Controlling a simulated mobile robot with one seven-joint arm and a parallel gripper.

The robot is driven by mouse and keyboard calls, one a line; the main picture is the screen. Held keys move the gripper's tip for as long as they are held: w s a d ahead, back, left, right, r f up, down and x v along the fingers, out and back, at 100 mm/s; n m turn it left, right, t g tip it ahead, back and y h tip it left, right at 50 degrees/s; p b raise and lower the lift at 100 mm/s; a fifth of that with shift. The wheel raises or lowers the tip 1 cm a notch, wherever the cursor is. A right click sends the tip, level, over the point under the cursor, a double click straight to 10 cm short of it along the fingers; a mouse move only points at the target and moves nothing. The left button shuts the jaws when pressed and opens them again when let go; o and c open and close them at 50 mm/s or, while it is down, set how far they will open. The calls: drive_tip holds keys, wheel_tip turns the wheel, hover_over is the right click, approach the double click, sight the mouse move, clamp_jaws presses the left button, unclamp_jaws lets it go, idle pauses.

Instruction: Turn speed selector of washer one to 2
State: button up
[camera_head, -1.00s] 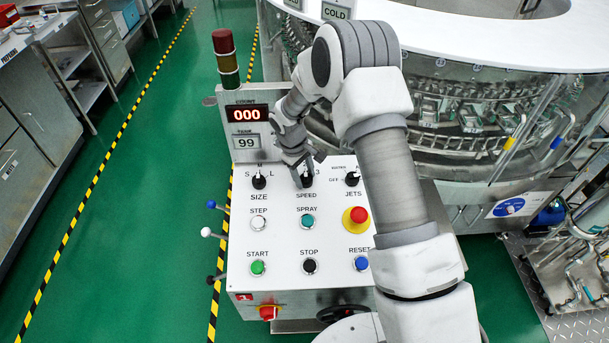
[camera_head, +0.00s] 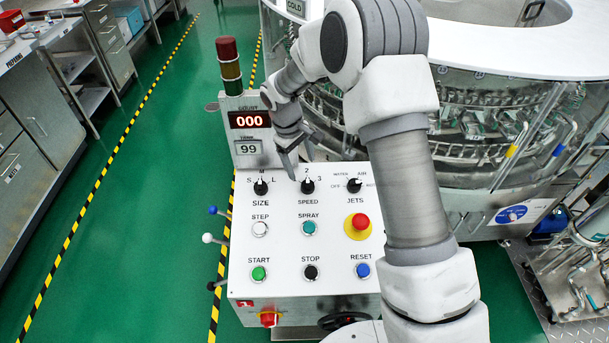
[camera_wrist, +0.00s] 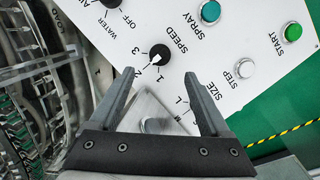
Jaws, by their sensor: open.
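The speed selector (camera_head: 307,187) is a black knob on the white washer panel, under the marks 1, 2 and 3. Its white pointer faces up to the 2. In the wrist view the speed selector (camera_wrist: 159,54) lies just beyond and between the fingertips, with its pointer toward the 2. My gripper (camera_head: 300,165) is open and empty, above and left of the knob in the head view and apart from it. The two fingers of my gripper (camera_wrist: 159,76) are spread wide in the wrist view, with nothing between them.
The size knob (camera_head: 261,187) and jets knob (camera_head: 354,185) flank the speed selector. Spray (camera_head: 309,228) and other buttons sit below, with a red emergency button (camera_head: 361,222) to the right. A counter display (camera_head: 249,120) stands behind. The glass-sided washer drum is close behind my arm.

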wheel_tip(320, 180, up, 8)
drive_tip(key=a, duration=0.1)
drive_tip(key=shift+s+a+r, duration=0.25)
drive_tip(key=shift+s+a, duration=0.05)
drive_tip(key=shift+s, duration=0.05)
drive_tip(key=s+d+r+m+t, duration=0.1)
drive_tip(key=s+d+r+m, duration=0.1)
drive_tip(key=s+d+r, duration=0.4)
drive_tip(key=s+d+r+m+t, duration=0.1)
drive_tip(key=s+d+r+m, duration=0.15)
drive_tip(key=s+r, duration=0.45)
drive_tip(key=s+d+r+m+t+y, duration=0.1)
drive_tip(key=s+d+r+m, duration=0.1)
drive_tip(key=s, duration=0.6)
drive_tip(key=s+d+r+m+t+y, duration=0.1)
drive_tip(key=s+d, duration=0.3)
drive_tip(key=s, duration=0.4)
drive_tip(key=shift+s+d+r+m+t, duration=0.15)
drive_tip(key=shift+s+r+m+t, duration=0.2)
drive_tip(key=shift+r+m, duration=0.3)
